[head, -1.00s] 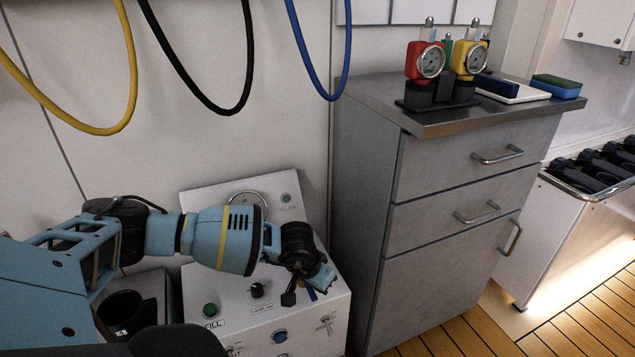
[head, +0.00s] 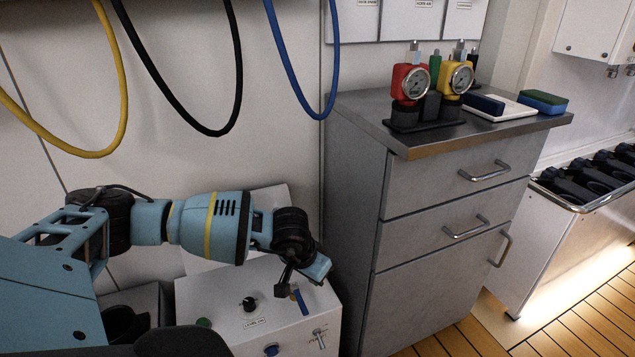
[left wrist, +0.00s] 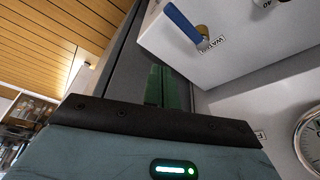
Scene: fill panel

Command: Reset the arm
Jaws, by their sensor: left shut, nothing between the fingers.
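My left arm comes in from the left in the head view, bent out over a white fill panel (head: 215,293). My left gripper (head: 298,280) is shut and empty, hanging above the panel's right side close to a blue lever (head: 302,302). Whether it touches the lever cannot be told. The lever (left wrist: 182,24) also shows in the left wrist view, on the white panel. A round gauge (left wrist: 311,140) is at that view's right edge; my arm hides it in the head view. A black knob (head: 249,303) and a green button (head: 203,323) sit on the panel. My right gripper is not in view.
Yellow (head: 124,110), black (head: 236,80) and blue (head: 330,80) hoses hang on the wall. Wooden floor (head: 560,325) is open at the lower right.

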